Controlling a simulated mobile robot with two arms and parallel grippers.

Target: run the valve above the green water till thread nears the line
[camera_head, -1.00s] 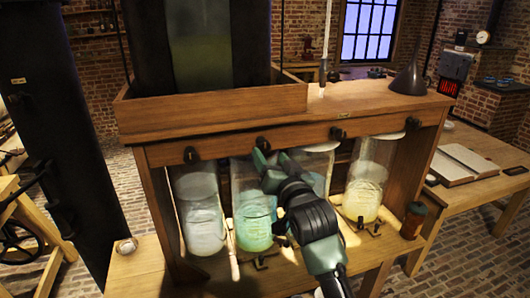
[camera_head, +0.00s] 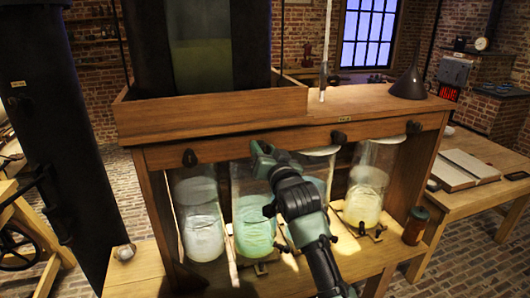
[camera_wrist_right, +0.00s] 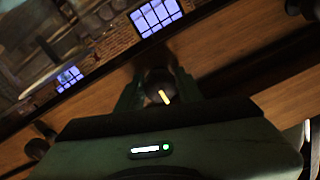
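The jar of green water (camera_head: 253,232) stands second from the left under the wooden shelf. My right gripper (camera_head: 263,150) is at the shelf front above it. The right wrist view shows the dark round valve knob (camera_wrist_right: 160,84), with a pale mark, between my two fingers. They appear closed against its sides, and in the head view they hide it. A thin upright pale tube (camera_head: 326,50) stands on the shelf; I cannot make out a thread or line in it. My left gripper is not in view.
A whitish jar (camera_head: 203,238) is left of the green one, a jar partly behind my arm and a yellow jar (camera_head: 362,207) right. Other black valves (camera_head: 190,158) line the shelf front. A funnel (camera_head: 408,84) and open book (camera_head: 465,168) are at right.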

